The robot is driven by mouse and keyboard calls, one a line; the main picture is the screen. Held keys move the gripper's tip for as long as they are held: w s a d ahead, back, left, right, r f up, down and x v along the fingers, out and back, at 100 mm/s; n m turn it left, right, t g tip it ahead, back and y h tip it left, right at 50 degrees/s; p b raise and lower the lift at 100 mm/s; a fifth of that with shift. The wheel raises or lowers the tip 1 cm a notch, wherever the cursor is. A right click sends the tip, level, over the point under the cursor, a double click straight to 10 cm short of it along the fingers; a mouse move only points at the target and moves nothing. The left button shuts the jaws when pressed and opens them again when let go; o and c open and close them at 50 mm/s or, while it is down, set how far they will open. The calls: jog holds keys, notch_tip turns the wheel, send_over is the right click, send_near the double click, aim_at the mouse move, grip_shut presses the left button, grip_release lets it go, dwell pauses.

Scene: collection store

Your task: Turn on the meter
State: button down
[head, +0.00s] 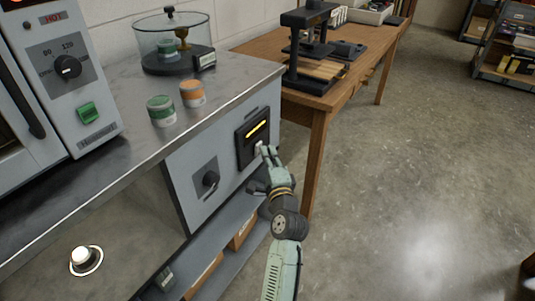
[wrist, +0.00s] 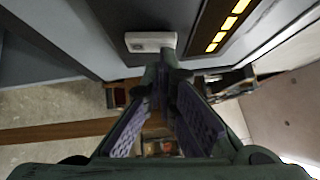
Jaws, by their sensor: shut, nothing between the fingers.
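The meter (head: 241,146) is a black-framed panel on the grey cabinet front, with a lit yellow bar display (head: 256,130). In the wrist view the display shows as a row of bright yellow segments (wrist: 228,26). A small white rocker or button (wrist: 150,41) sits beside it on the panel. My gripper (head: 266,150) is at the panel's lower right, its fingertips close to the white control. In the wrist view my gripper (wrist: 164,62) is shut and empty, its tips just below the control. Whether they touch it cannot be told.
A black knob (head: 210,179) is left of the meter. Above are a grey counter with green (head: 161,111) and orange (head: 192,93) tins, a glass-covered balance (head: 174,45) and an oven (head: 75,75). A wooden table (head: 318,105) stands behind.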

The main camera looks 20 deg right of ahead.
jog(key=shift+s, duration=0.1)
jog(key=p, duration=0.3)
jog(key=shift+w+a+r+n+g, duration=0.2)
jog(key=shift+w+n+g, duration=0.1)
jog(key=shift+n+g, duration=0.1)
jog(key=shift+s+d, duration=0.1)
